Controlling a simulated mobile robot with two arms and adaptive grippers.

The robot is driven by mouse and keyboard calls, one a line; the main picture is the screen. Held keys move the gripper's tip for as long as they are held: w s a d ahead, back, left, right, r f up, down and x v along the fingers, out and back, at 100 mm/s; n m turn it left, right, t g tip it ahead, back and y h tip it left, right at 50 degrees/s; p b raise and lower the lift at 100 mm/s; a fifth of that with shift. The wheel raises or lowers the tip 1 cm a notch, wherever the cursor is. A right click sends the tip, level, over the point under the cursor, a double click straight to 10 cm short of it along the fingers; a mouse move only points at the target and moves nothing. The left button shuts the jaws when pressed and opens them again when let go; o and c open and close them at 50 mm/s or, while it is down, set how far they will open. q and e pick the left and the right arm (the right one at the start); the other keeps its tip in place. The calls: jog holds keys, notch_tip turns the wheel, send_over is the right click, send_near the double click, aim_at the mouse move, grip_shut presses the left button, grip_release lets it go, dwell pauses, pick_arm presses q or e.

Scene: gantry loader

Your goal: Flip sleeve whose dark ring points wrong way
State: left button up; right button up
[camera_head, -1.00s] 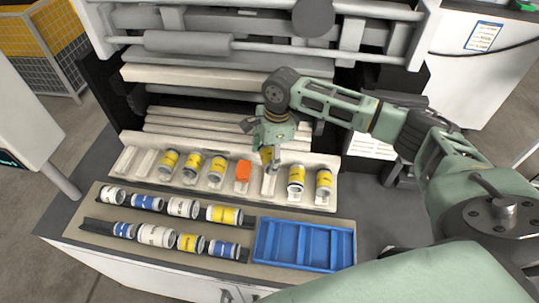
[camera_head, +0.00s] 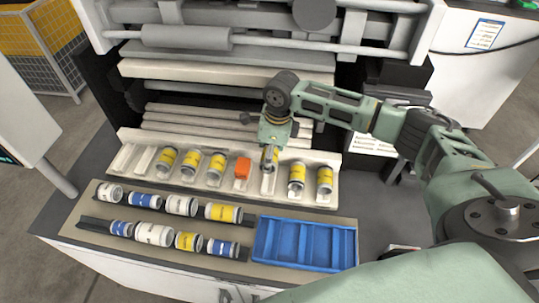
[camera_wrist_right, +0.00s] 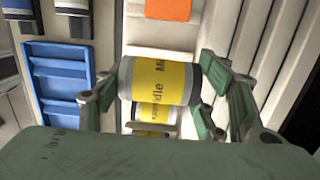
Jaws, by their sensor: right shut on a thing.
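My right gripper (camera_head: 269,160) is shut on a yellow sleeve (camera_wrist_right: 160,82), with a finger on each side of it in the right wrist view. The sleeve has grey bands at both ends, the right one looking darker there. In the head view it is over a slot of the cream rack (camera_head: 268,192), mostly hidden by the gripper; I cannot tell whether it touches the rack. Other yellow sleeves lie in the rack: three to the left (camera_head: 165,160) (camera_head: 190,163) (camera_head: 217,165) and two to the right (camera_head: 297,176) (camera_head: 325,180). My left gripper is out of view.
An orange block (camera_head: 242,169) sits in the slot left of the gripper. In front are two rows of mixed sleeves on dark rails (camera_head: 98,222) and an empty blue tray (camera_head: 306,268). Grey machine rollers (camera_head: 187,38) stand behind. Two left rack slots are empty.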

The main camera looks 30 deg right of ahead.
notch_tip(320, 180, down, 4)
jog(key=b, duration=0.5)
jog(key=shift+f, duration=0.25)
jog(key=shift+f+p, duration=0.35)
jog(key=shift+f, duration=1.1)
jog(key=o, duration=1.6)
jog(key=shift+c, duration=0.2)
